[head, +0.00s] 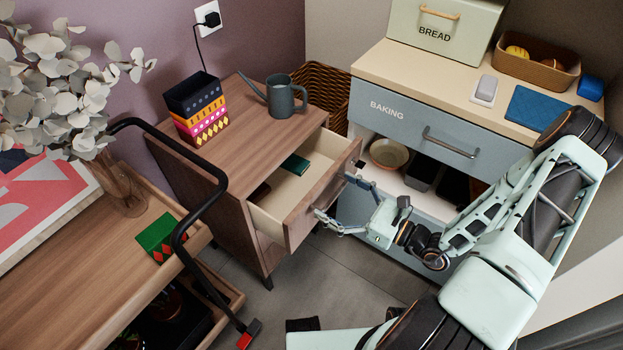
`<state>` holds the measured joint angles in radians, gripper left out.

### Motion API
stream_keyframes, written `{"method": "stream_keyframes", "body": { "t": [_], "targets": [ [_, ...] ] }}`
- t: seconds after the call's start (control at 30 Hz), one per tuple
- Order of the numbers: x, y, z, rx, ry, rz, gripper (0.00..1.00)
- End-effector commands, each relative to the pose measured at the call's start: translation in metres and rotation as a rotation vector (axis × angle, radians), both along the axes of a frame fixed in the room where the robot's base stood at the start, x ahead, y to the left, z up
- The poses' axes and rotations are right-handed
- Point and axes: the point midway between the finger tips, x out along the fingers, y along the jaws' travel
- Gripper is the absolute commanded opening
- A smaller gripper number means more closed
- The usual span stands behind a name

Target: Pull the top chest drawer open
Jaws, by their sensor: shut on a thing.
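The wooden chest (212,165) stands against the wall, left of centre in the head view. Its top drawer (312,182) is pulled well out, so its inside shows. A green box or book (294,164) and a dark brown item (259,193) lie in the drawer. My gripper (333,197) is at the drawer's front face and is shut on the drawer handle. The fingers hide most of the handle. My arm comes in from the right.
A grey watering can (281,98) and a patterned box (200,108) stand on the chest. The grey-blue baking cabinet (420,120) is close on the right. A wooden trolley (110,265) with a black rail stands at the left. Floor (325,275) is clear before the drawer.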

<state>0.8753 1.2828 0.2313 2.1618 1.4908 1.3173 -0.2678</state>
Motion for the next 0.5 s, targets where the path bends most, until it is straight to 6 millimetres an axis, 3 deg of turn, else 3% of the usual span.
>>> {"method": "stream_keyframes", "body": {
  "t": [0.03,0.2,0.5],
  "targets": [
    [-0.006,-0.016,0.0,-0.005,-0.001,-0.013,0.49],
    [-0.032,-0.049,0.0,-0.005,-0.001,-0.013,0.49],
    [-0.064,-0.089,-0.001,-0.005,-0.003,-0.011,0.49]
  ]
}}
